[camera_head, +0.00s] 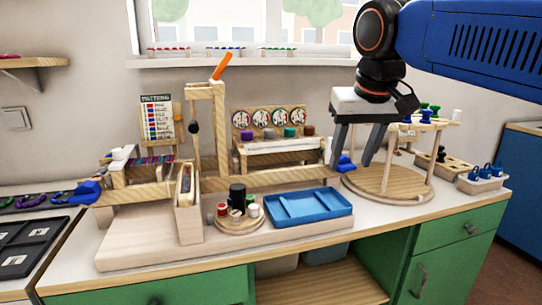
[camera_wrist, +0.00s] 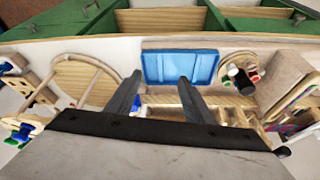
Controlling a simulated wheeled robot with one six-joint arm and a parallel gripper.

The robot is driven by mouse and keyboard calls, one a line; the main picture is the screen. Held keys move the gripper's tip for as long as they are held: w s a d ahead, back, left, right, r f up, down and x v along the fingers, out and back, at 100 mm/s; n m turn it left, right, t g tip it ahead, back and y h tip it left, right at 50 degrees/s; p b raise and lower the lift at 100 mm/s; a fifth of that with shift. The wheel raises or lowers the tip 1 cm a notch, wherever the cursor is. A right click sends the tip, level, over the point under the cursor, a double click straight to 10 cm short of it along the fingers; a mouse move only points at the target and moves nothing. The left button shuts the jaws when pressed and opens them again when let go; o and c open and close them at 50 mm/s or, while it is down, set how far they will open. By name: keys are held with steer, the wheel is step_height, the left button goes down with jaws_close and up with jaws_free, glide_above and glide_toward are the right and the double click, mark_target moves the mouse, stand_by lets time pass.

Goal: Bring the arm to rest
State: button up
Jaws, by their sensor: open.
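My gripper (camera_head: 353,160) hangs from the blue arm above the right half of the worktop, with its fingers spread and nothing between them. In the wrist view, my gripper (camera_wrist: 158,90) also shows two separated fingers, with the worktop below. A blue tray (camera_head: 339,204) lies empty on the wooden base board, below and to the left of the gripper. The blue tray (camera_wrist: 152,67) shows beyond the fingertips in the wrist view. A round wooden stand (camera_head: 400,190) with upright posts is close to the gripper's right.
A small round tray (camera_head: 225,224) holds a black cylinder and several small pieces. A tall wooden post (camera_head: 221,130) with an orange lever rises left of centre. A rack with several dials (camera_head: 269,120) stands behind. Blue pieces (camera_head: 483,172) sit at the far right.

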steer(key=s+d+f, duration=0.4)
steer(key=s+f, duration=0.1)
steer(key=f, duration=0.4)
steer(key=s+d+f, duration=0.4)
steer(key=s+f, duration=0.2)
steer(key=f, duration=0.3)
steer(key=s+d+f+m, duration=0.1)
steer(key=s+d+f, duration=0.3)
steer(key=f, duration=0.6)
steer(key=shift+s, duration=0.75)
